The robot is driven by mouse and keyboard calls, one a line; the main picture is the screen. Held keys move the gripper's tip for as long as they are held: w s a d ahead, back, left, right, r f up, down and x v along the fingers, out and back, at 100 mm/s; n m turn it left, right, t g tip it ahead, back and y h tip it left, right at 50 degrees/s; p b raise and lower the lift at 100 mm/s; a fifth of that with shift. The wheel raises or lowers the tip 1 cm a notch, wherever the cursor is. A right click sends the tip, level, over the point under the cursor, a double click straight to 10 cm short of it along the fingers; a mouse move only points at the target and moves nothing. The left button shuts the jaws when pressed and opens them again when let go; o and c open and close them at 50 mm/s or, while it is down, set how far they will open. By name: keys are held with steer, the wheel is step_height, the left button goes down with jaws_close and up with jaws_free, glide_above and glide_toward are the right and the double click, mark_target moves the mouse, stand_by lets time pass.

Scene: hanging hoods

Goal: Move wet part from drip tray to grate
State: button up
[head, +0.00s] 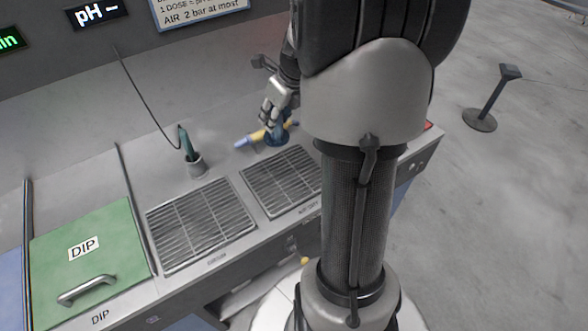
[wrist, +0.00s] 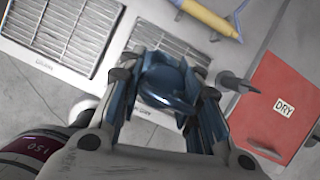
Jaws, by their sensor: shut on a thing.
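My gripper (head: 275,112) is shut on a glossy dark blue piece (wrist: 165,82), seen between the fingers in the wrist view. I cannot tell for sure that it is the wet part. In the head view, dark blue (head: 278,136) shows under the fingers, just behind the right grate (head: 282,182). Whether it touches the bench is unclear. The left grate (head: 203,224) lies beside that one; both look empty in the head view. In the wrist view the gripper partly covers the nearer grate (wrist: 168,35). I cannot make out a drip tray.
A yellow and blue tool (head: 250,138) lies left of the gripper. A green probe stands in a round holder (head: 195,166) with a cable. A green DIP lid (head: 85,250) is at the left, a red DRY lid (wrist: 285,110) at the right. A post (head: 497,95) stands on the floor.

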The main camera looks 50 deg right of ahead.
step_height(320, 180, down, 19)
steer(key=b, duration=0.8)
steer(key=shift+a+r, duration=0.1)
steer(key=shift+a, duration=0.05)
steer(key=shift+w+f+b, duration=0.1)
steer(key=shift+f+b, duration=0.1)
steer(key=shift+b, duration=0.1)
steer(key=o, duration=1.2)
steer(key=shift+r+p, duration=0.35)
steer(key=shift+r, duration=0.2)
steer(key=p+v, duration=0.4)
steer(key=v, duration=0.7)
steer(key=shift+s+p, duration=0.2)
steer(key=shift+p, duration=0.2)
